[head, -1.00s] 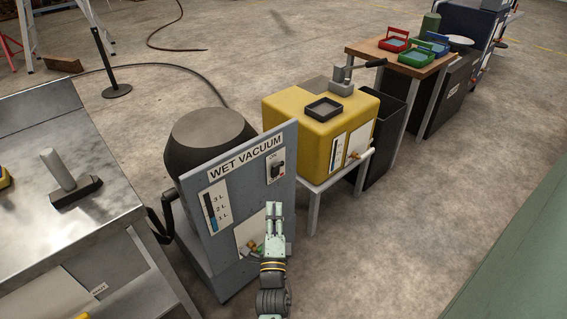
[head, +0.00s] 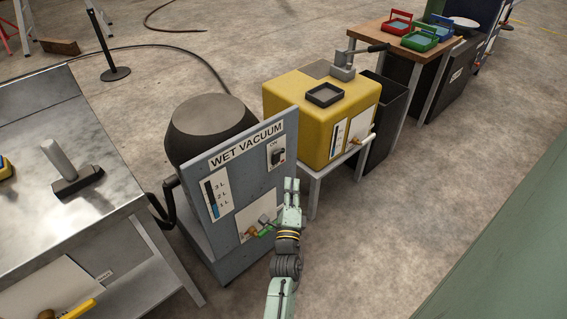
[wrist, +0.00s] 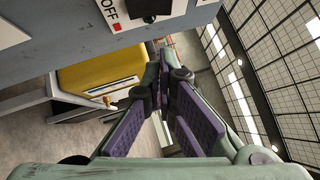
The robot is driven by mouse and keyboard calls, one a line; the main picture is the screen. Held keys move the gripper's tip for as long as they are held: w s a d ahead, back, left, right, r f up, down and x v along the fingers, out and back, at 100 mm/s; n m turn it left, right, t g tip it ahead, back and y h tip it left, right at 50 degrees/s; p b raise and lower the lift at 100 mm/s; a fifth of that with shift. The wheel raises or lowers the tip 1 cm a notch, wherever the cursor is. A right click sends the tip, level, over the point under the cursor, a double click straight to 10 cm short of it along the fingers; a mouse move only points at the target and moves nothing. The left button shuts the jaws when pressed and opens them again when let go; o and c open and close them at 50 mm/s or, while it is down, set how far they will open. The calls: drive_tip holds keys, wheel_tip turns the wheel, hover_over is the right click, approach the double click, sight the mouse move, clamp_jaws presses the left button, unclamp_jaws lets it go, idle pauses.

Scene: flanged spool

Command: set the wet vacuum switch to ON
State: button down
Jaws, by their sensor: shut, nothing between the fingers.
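The wet vacuum is a grey-blue panel (head: 222,240) with a dark drum (head: 208,125) behind it, left of centre in the head view. Its switch (head: 279,156) is a dark knob on a white plate at the panel's upper right, with ON printed above. In the wrist view the black knob (wrist: 150,9) is cut by the top edge, beside the word OFF and a red mark; its exact setting is unclear. My gripper (head: 292,184) is shut and empty, below and slightly right of the switch. In the wrist view its fingertips (wrist: 165,62) are apart from the knob.
A yellow machine (head: 300,119) on a stand is right of the panel, with a black bin (head: 385,120) beyond. A metal bench (head: 110,215) stands at left. Small coloured objects (head: 262,228) show low on the panel.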

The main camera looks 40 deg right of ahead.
sight(277, 157)
drive_tip(key=w+d+r+b, duration=0.2)
drive_tip(key=w+b, duration=0.4)
drive_tip(key=shift+w+d, duration=0.2)
drive_tip(key=shift+w, duration=0.2)
drive_tip(key=shift+r, duration=0.1)
